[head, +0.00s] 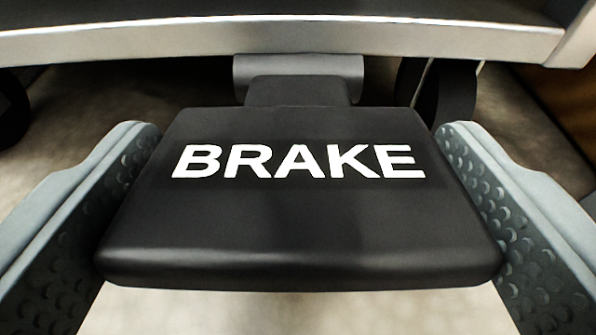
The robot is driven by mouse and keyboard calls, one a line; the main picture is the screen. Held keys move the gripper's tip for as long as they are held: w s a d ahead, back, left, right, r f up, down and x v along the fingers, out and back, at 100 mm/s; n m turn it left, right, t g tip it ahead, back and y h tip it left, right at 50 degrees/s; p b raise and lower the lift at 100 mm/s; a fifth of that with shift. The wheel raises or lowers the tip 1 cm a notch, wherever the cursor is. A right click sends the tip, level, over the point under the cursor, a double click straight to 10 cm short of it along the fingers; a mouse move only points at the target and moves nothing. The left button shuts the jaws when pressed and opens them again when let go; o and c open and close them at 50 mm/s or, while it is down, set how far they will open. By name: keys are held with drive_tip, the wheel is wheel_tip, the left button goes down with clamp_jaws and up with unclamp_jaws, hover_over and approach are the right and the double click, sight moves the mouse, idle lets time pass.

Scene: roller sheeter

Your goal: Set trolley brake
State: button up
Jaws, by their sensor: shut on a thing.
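The brake pedal (300,215) is a wide black pad with "BRAKE" in white letters. It fills the middle of the head view, and its short neck runs back to a grey bracket (240,72) under the trolley (280,38). My gripper (300,150) has one grey dimpled finger on each side of the pedal. The fingers are shut on its left and right edges. The pedal's underside is hidden.
The trolley's pale metal edge runs across the top of the view, just above and behind the pedal. Dark wheels (447,92) show under it. A brown surface (560,110) stands at the right. Pale floor (200,312) is clear below the pedal.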

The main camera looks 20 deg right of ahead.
drive_tip(key=shift+s+f+t+h, duration=0.1)
drive_tip(key=shift+f+t+h, duration=0.2)
drive_tip(key=shift+f+t, duration=0.7)
drive_tip(key=shift+r, duration=0.2)
drive_tip(key=o, duration=1.3)
